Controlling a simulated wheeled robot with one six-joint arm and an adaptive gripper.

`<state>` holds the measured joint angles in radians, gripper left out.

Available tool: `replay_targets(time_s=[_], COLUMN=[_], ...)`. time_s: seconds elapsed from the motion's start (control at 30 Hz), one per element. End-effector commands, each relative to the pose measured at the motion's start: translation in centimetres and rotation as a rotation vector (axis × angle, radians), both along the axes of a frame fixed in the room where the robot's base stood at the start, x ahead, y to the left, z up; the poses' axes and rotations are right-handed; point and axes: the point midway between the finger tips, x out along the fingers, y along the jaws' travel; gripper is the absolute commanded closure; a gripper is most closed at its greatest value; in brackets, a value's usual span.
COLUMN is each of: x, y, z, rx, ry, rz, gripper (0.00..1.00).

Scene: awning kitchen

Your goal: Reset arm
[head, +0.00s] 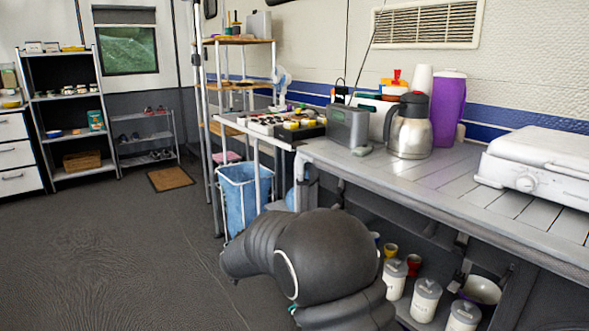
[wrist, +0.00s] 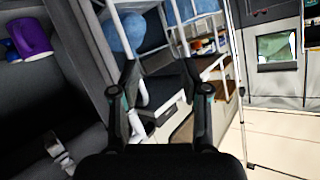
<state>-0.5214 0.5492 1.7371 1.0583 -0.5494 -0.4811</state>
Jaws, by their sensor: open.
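My gripper (wrist: 163,80) shows in the wrist view with its two dark fingers spread apart. It is open, and nothing is between the fingers. Beyond the fingers are the white frame of a stand, blue bags and shelving. In the head view, a thick dark part of my arm is in front of the counter (head: 345,160), low in the middle. My gripper's fingers cannot be made out in that view.
The counter holds a steel jug (head: 408,128), a purple container (head: 448,105), a grey radio (head: 348,126) and a white appliance (head: 540,160). White canisters (head: 426,299) stand below. A blue-lined basket (head: 240,195) stands left of my arm. The floor (head: 110,250) at left is clear.

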Motion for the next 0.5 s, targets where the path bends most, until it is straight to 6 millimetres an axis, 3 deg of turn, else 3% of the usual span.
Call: replay_targets(time_s=[0.1, 0.23, 0.37, 0.5], x=[-3.4, -8.4, -14.5, -21.0], y=[1.0, 0.6, -1.7, -5.6], z=[0.1, 0.2, 0.5, 1.0], rx=[0.04, 0.056, 0.039, -0.005], ry=[0.117, 0.271, 0.433, 0.592], rz=[0.165, 0.315, 0.421, 0.479], gripper=[0.54, 0.54, 0.54, 0.54])
